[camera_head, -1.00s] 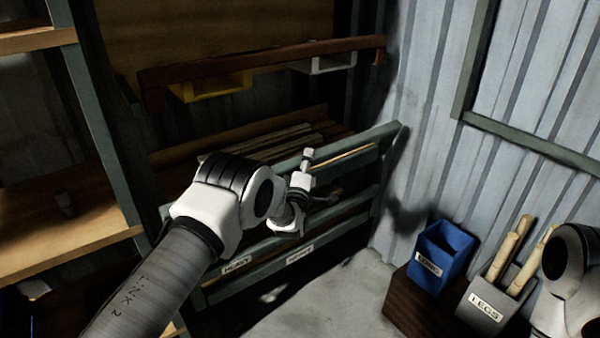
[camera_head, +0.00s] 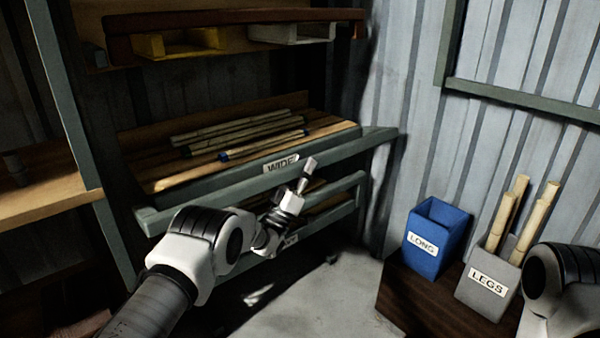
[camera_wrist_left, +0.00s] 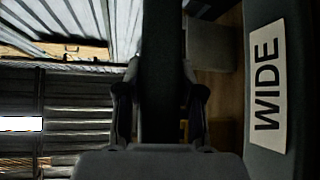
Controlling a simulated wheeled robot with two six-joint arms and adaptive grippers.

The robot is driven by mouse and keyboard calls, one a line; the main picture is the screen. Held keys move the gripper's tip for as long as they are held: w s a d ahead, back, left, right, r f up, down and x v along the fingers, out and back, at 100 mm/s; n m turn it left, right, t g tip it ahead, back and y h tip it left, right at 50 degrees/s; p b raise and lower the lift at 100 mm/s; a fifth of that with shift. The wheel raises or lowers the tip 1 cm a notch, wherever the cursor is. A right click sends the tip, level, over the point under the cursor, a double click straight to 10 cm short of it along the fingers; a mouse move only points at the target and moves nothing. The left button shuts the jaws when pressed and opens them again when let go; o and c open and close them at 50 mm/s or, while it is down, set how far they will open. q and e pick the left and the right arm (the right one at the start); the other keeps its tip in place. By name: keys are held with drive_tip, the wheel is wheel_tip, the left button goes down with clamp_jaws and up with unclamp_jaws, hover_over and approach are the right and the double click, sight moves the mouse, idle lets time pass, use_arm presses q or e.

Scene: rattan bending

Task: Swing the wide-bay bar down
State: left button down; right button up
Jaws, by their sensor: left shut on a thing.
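The wide-bay bar (camera_head: 350,154) is a grey-green rail across the front of the rack bay, below and in front of the shelf edge with the WIDE label (camera_head: 282,164). My left gripper (camera_head: 308,168) is at the bar, right of the label. In the left wrist view its fingers (camera_wrist_left: 160,105) are shut around a dark bar (camera_wrist_left: 163,50), and the WIDE label (camera_wrist_left: 267,88) is on a separate edge to the right. The exact contact is dark and partly hidden in the head view. Only a link of my right arm shows; its gripper is out of view.
Several poles (camera_head: 240,135) lie on the shelf behind the bar. A lower rail (camera_head: 345,190) runs underneath. To the right, a blue LONG bin (camera_head: 438,235) and a grey LEGS bin (camera_head: 488,285) stand on a brown base. Floor (camera_head: 310,300) in front is clear.

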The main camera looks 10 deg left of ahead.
use_arm(q)
wheel_tip(320, 180, down, 3)
drive_tip(key=m+g+h+b, duration=0.1)
drive_tip(key=m+h, duration=0.1)
drive_tip(key=m+h+b, duration=0.2)
drive_tip(key=shift+s+d+r+m+g, duration=0.1)
drive_tip(key=shift+r+m+g, duration=0.1)
drive_tip(key=shift+m+g, duration=0.15)
drive_tip(key=shift+f+m+g+h+b, duration=0.25)
drive_tip(key=shift+m+g+h+b, duration=0.45)
drive_tip(key=shift+m+h, duration=0.5)
drive_tip(key=c, duration=0.7)
unclamp_jaws()
drive_tip(key=shift+f, duration=0.1)
drive_tip(key=v, duration=1.2)
